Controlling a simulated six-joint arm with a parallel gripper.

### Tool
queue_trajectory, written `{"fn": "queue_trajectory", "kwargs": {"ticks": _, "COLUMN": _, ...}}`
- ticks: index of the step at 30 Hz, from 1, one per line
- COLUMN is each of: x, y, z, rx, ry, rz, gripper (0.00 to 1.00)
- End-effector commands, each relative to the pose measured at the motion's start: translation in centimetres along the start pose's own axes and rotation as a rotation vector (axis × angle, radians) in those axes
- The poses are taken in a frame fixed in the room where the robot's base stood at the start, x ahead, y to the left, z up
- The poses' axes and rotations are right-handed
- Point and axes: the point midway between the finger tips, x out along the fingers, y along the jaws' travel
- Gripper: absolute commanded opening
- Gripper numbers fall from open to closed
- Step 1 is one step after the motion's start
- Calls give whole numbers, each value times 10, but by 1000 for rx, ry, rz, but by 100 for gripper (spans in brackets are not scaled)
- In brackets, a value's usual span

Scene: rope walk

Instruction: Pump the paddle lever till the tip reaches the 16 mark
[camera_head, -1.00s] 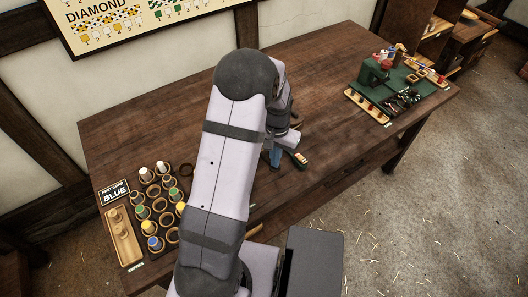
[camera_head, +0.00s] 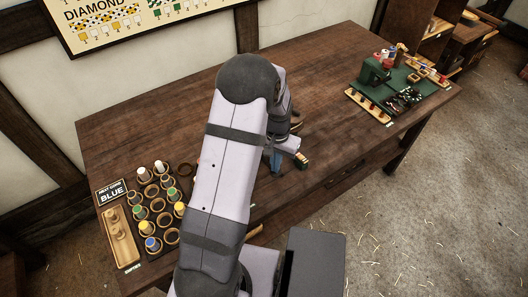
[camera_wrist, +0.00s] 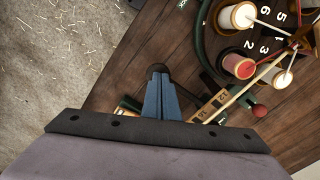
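In the wrist view, my gripper (camera_wrist: 160,96) has its two blue fingers pressed together with only a thin seam between them. A dark round knob (camera_wrist: 157,71) shows right at the fingertips; I cannot tell whether it is the paddle lever's end or whether the fingers touch it. A red ball (camera_wrist: 260,110) is near the strip. In the head view, my arm hides most of the device, and the blue fingers (camera_head: 276,161) show beside it.
Spools with white (camera_wrist: 238,16) and red (camera_wrist: 239,66) thread stand on a numbered round plate at the right of the wrist view. A bobbin tray (camera_head: 122,238) is at the table's left, a green mat (camera_head: 425,88) with tools at its right.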

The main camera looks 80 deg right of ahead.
Motion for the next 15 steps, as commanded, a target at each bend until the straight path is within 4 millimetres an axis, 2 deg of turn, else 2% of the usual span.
{"fn": "queue_trajectory", "kwargs": {"ticks": 15, "x": 18, "y": 1, "z": 0, "rx": 0, "ry": 0, "rz": 0, "gripper": 0}}
